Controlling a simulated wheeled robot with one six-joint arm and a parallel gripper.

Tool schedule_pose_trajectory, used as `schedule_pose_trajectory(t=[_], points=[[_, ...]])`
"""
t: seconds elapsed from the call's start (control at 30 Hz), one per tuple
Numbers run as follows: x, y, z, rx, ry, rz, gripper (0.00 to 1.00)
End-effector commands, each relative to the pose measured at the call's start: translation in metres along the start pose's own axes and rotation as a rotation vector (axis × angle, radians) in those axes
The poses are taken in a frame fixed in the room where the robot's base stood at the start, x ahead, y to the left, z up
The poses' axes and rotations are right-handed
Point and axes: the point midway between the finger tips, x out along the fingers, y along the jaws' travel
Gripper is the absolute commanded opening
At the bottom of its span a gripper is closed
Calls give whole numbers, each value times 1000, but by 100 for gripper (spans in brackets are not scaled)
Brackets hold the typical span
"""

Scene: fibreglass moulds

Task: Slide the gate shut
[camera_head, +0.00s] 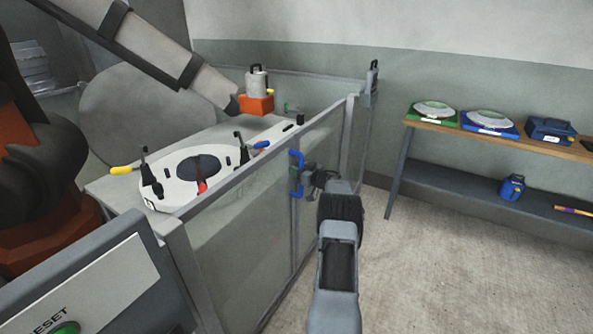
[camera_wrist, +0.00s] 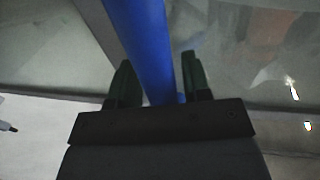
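The gate (camera_head: 325,141) is a clear panel in a grey metal frame, part of the fence along the front of the work cell. Its blue handle (camera_head: 293,160) stands upright on the frame at the middle of the fence. The handle shows as a blue bar (camera_wrist: 148,45) in the wrist view. In the head view my gripper (camera_head: 311,180) is at the handle, partly hidden by my wrist. I cannot tell how far the gate stands open.
Inside the fence, a table (camera_head: 105,188) carries a round white mould (camera_head: 182,178) with clamps. A control box with a green RESET button (camera_head: 66,329) is at lower left. A shelf (camera_head: 480,176) stands right; the floor between is clear.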

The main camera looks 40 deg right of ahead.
Motion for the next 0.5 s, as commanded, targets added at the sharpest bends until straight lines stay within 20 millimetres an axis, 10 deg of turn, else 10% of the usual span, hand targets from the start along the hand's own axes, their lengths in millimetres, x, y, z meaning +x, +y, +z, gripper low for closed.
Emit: schedule_pose_trajectory(t=[0.5], points=[[-25, 0, 1, 2, -3, 1, 48]])
